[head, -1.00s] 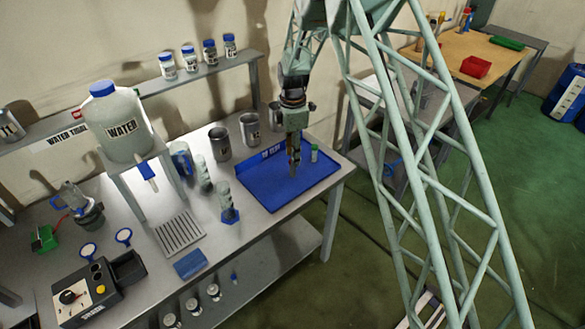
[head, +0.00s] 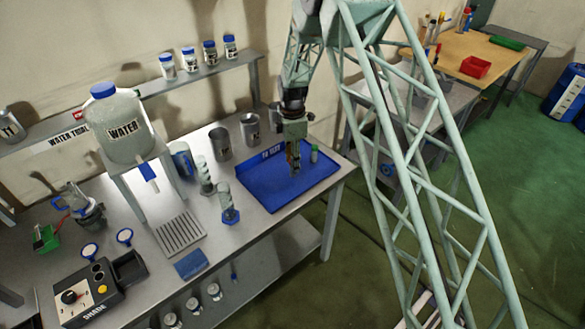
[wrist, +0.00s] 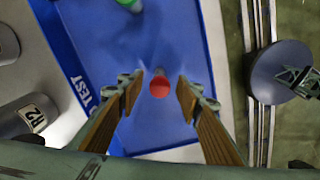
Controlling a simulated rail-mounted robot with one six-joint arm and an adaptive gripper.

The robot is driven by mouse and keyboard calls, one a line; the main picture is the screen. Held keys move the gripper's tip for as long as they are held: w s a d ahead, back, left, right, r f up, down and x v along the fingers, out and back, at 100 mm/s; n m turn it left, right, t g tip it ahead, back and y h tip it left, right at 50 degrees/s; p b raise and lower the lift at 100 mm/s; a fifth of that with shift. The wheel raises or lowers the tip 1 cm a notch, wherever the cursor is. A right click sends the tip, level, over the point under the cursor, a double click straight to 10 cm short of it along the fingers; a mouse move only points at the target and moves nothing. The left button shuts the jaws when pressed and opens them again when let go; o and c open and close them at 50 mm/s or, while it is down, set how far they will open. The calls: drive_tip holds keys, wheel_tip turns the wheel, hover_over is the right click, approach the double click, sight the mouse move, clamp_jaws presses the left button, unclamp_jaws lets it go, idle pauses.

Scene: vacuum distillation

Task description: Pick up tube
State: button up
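A tube's round red top (wrist: 160,87) shows in the wrist view, between the two wooden-padded fingers of my gripper (wrist: 158,97). Gaps remain on both sides of it, so the fingers are open and not touching it. Its body is mostly hidden below the top. In the head view my gripper (head: 294,168) points down over the blue tray (head: 272,197), and I cannot make out the red top there. A green-topped tube (head: 314,153) stands on the tray behind and right of the gripper; its green top (wrist: 130,3) is at the wrist view's upper edge.
The tray has a raised labelled back wall (head: 262,160). Metal cups (head: 250,130) stand behind it. A clear cylinder with a blue base (head: 228,205) stands to its left, near a water jug (head: 122,125) on a stand. The tray's front part is bare.

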drive_tip(key=shift+f, duration=1.05)
drive_tip(key=shift+c, duration=0.5)
drive_tip(key=c, duration=0.8)
